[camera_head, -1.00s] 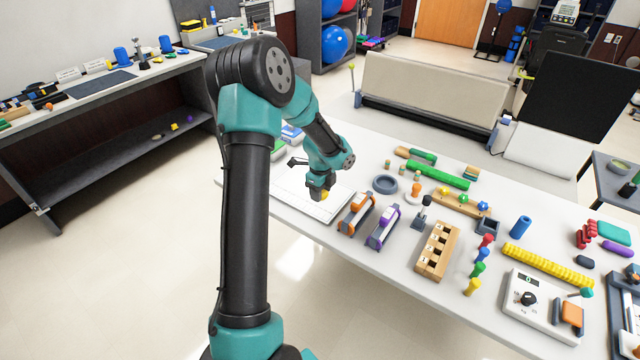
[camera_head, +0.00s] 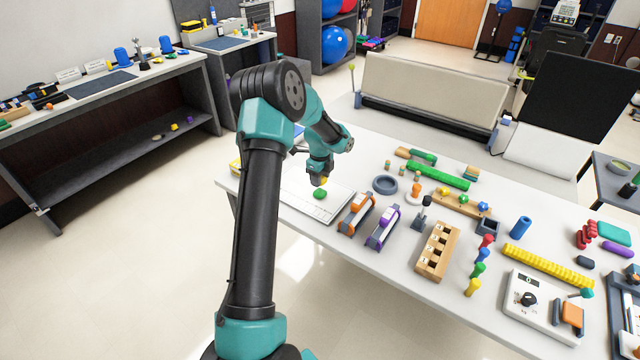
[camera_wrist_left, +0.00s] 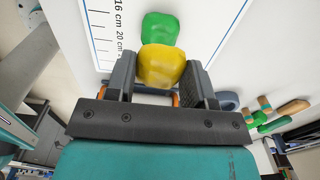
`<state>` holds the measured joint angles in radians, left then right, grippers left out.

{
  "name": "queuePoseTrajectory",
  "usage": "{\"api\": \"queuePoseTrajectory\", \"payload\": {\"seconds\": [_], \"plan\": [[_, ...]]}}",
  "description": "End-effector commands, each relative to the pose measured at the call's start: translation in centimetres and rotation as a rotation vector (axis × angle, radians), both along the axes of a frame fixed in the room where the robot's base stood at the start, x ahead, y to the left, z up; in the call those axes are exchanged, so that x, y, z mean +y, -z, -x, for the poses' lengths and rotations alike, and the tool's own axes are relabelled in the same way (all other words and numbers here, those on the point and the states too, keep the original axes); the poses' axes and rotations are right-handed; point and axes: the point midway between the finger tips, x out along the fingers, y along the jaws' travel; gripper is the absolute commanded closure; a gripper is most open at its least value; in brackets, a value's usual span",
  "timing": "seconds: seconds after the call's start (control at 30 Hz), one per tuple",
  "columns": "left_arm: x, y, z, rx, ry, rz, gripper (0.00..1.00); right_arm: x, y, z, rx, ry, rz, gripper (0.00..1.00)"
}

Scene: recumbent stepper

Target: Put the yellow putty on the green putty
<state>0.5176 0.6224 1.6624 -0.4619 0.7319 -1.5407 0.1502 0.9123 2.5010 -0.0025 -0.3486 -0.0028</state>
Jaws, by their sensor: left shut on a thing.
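The yellow putty (camera_head: 324,181) is a small rounded lump between the fingertips of my left gripper (camera_head: 319,179). In the left wrist view the yellow putty (camera_wrist_left: 160,66) sits between the two dark fingers of the left gripper (camera_wrist_left: 160,80). The green putty (camera_head: 320,195) lies on a white board with ruler marks (camera_head: 296,202). In the head view the yellow lump is just above the green one. In the wrist view the green putty (camera_wrist_left: 160,28) is just beyond the yellow and partly covered by it. I cannot tell whether they touch. My right gripper is not in view.
Orange (camera_head: 357,212) and purple (camera_head: 382,227) hand grips stand right of the board. A grey ring (camera_head: 385,184) and a wooden block with holes (camera_head: 438,250) lie further right. The board around the green putty is mostly clear.

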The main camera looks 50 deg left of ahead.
Motion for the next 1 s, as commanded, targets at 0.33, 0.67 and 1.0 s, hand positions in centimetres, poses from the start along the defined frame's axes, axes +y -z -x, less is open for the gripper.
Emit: {"api": "queuePoseTrajectory", "payload": {"seconds": [0.33, 0.67, 1.0], "plan": [[0.0, 2.9, 0.0, 0.0, -0.001, 0.001, 0.75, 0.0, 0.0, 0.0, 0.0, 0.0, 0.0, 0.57], [0.0, 3.2, 0.0, 0.001, 0.0, 0.0, 0.75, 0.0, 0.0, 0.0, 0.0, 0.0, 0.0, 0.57], [0.0, 3.5, 0.0, 0.001, 0.0, 0.0, 0.35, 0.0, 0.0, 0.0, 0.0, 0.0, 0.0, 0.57]]}}
